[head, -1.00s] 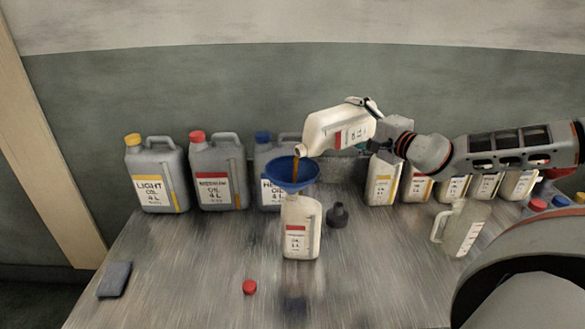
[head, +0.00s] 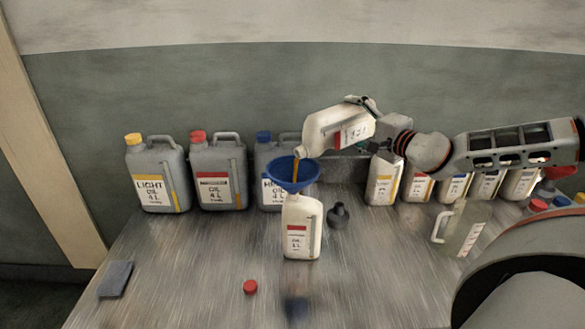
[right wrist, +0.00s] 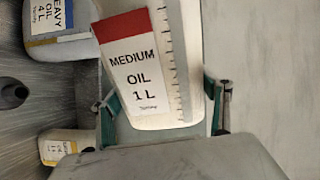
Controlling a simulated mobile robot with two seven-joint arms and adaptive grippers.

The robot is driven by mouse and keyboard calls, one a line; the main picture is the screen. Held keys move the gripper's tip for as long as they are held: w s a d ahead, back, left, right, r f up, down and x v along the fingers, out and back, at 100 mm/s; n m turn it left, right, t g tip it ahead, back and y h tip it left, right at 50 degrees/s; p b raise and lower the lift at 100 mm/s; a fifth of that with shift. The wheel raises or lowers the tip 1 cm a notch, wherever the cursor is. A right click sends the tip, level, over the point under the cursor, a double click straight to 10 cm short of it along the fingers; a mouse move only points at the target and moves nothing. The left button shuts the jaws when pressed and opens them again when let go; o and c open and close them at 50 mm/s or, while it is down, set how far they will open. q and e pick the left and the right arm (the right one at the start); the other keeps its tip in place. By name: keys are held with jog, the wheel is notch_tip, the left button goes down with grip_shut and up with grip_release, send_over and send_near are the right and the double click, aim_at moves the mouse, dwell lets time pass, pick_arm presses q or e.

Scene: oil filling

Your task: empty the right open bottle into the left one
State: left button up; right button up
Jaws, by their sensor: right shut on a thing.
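My right gripper (head: 366,110) is shut on a white one-litre bottle (head: 325,133), labelled medium oil in the right wrist view (right wrist: 137,68). The bottle is tipped with its neck to the lower left, above a blue funnel (head: 308,172). A brown stream of oil (head: 295,171) runs from its mouth into the funnel. The funnel sits in the neck of an upright white bottle (head: 301,230) with a red-topped label, on the table. The oil level inside that bottle cannot be seen. My left gripper is not in view.
Several large grey canisters (head: 218,174) stand behind at the left. More white bottles (head: 383,184) line the back right. A clear jug (head: 463,228), a dark grey small container (head: 338,215), a red cap (head: 250,287) and a grey block (head: 115,279) rest on the table (head: 185,270).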

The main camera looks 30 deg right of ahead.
jog(key=shift+s+d, duration=0.1)
jog(key=shift+d, duration=0.05)
jog(key=shift+r, duration=0.1)
jog(key=shift+a, duration=0.2)
jog(key=shift+d+r, duration=0.1)
jog(key=shift+r, duration=0.1)
jog(key=shift+r+n, duration=0.1)
jog(key=shift+n, duration=0.2)
dwell(0.3)
jog(key=shift+a+r, duration=0.15)
jog(key=shift+a, duration=0.05)
